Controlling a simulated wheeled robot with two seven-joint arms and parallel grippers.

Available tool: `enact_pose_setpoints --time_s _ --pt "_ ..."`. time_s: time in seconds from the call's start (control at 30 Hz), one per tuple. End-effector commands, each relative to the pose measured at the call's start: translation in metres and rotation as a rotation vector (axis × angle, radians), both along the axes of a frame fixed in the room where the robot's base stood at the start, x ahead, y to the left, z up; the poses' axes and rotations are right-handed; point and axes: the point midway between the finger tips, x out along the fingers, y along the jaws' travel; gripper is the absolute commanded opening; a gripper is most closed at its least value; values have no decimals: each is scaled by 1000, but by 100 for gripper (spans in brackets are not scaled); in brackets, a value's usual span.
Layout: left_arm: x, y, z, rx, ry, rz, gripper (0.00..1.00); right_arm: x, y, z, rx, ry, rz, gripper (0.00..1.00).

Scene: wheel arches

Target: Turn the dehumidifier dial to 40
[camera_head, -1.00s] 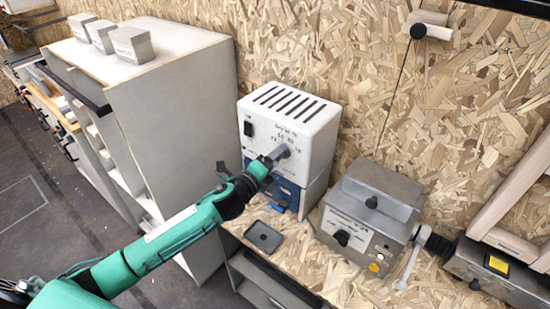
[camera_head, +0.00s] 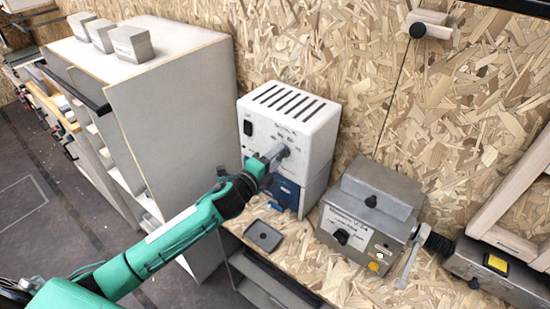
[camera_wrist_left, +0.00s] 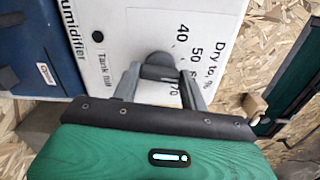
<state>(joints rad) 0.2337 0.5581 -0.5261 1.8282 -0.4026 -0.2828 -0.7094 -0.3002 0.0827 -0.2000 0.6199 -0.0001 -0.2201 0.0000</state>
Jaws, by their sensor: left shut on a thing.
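The dehumidifier (camera_head: 318,128) is a white box with slots on top, a black switch and a blue tank (camera_head: 288,192) below, standing on the bench against the wall. Its dark grey dial (camera_head: 284,150) is on the front face. My left gripper (camera_head: 276,157) is shut on the dial. In the left wrist view, the dial (camera_wrist_left: 160,68) sits between the two grey fingers (camera_wrist_left: 162,82). The printed scale (camera_wrist_left: 190,52) reads 40, 50, 60 and 70, with the lower numbers partly covered. I cannot tell where the dial points. My right gripper is out of view.
A small dark tray (camera_head: 263,236) lies on the bench in front of the dehumidifier. A grey metal machine (camera_head: 368,215) with a knob and lever stands to the right. A tall grey cabinet (camera_head: 180,110) with several blocks on top stands to the left.

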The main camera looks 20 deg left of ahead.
Motion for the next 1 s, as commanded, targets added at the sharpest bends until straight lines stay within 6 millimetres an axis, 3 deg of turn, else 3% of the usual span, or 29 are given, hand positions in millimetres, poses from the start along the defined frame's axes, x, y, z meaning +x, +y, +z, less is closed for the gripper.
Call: enact_pose_setpoints --time_s 1.0 --pt "0 0 -2 -882 323 2 21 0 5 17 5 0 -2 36"
